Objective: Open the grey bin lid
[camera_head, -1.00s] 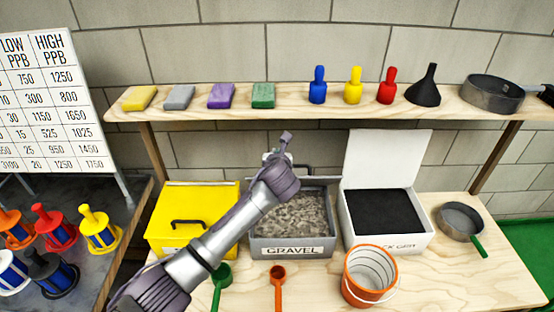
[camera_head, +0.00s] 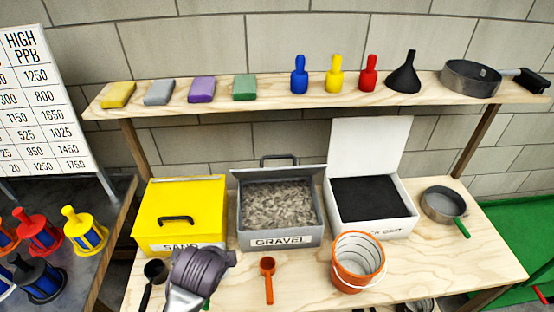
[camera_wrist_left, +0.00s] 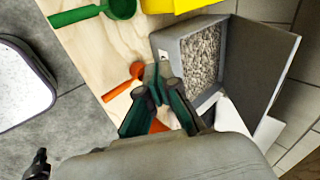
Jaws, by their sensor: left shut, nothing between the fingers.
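The grey bin (camera_head: 280,238), labelled GRAVEL, stands on the wooden table between the yellow and white bins, with grey gravel inside. Its lid (camera_head: 278,161) is swung open toward the wall, with the dark handle showing behind the bin. In the left wrist view the grey bin (camera_wrist_left: 170,50) is open and its lid (camera_wrist_left: 247,70) stands out to the right. My left gripper (camera_wrist_left: 158,78) is shut and empty, apart from the lid. In the head view only part of my left arm shows at the bottom, and its fingers are not seen. My right gripper is not in view.
The yellow bin (camera_head: 180,205) is closed; the white bin (camera_head: 400,222) is open with black grit. An orange bucket (camera_head: 358,285), an orange scoop (camera_head: 268,266), a black scoop (camera_head: 155,270) and a pan (camera_head: 441,205) lie in front and right. A shelf (camera_head: 270,108) runs above.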

